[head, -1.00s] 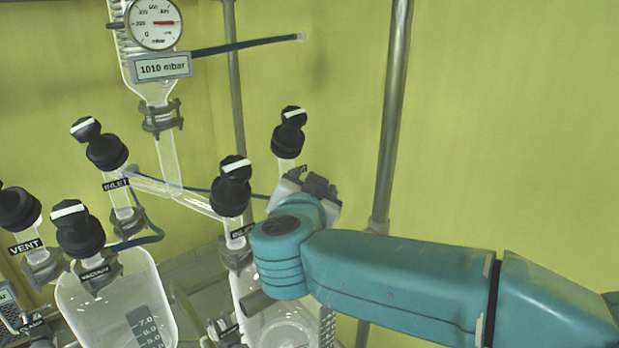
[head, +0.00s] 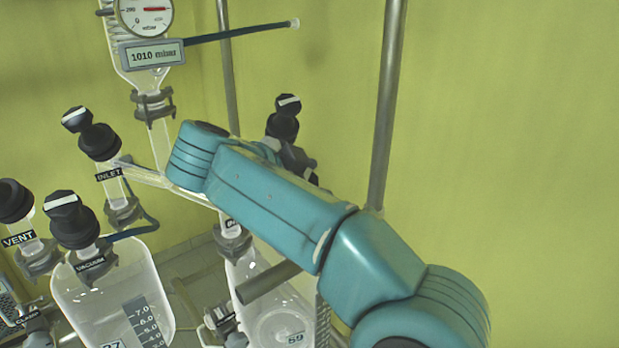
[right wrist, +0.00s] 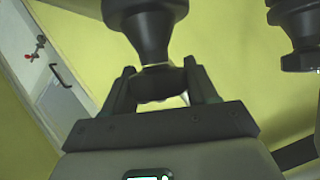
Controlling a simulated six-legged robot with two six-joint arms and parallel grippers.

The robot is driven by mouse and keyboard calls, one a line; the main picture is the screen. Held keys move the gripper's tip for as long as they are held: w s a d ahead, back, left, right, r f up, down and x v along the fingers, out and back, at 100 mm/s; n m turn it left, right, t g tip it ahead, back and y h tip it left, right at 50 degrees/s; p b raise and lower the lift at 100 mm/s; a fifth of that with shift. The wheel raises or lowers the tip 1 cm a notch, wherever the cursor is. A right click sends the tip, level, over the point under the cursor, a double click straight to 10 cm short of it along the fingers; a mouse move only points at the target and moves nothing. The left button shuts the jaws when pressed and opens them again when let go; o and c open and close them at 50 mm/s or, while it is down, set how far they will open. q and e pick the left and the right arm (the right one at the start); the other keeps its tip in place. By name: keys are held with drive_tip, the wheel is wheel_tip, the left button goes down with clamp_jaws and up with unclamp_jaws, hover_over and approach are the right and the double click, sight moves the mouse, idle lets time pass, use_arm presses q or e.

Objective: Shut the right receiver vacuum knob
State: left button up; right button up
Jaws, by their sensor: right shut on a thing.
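My right gripper (head: 303,166) is mostly hidden behind my teal right arm in the head view. In the right wrist view its two fingers (right wrist: 161,88) are shut on a black knob (right wrist: 145,22), which tapers down between them. The head view does not make clear which knob this is. A black knob with a white stripe (head: 283,124) stands at the back of the right side, just above my gripper; its label is hidden. The right receiver (head: 265,305) is glass and partly covered by my arm. My left gripper is not in view.
The left receiver (head: 75,300) carries the VACUUM knob (head: 72,222); VENT (head: 14,202) and INLET (head: 99,141) knobs stand near it. A gauge display (head: 153,54) reads 1010. A metal pole (head: 386,110) rises behind my arm. A second dark knob (right wrist: 293,25) is close on the right.

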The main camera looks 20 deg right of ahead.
drive_tip(key=shift+f+m+g, duration=0.2)
drive_tip(key=shift+m+g, duration=0.2)
drive_tip(key=shift+g, duration=0.2)
drive_tip(key=o, duration=1)
drive_tip(key=shift+c, duration=0.2)
drive_tip(key=shift+d, duration=0.15)
drive_tip(key=shift+s+r, duration=0.15)
drive_tip(key=shift+r, duration=0.1)
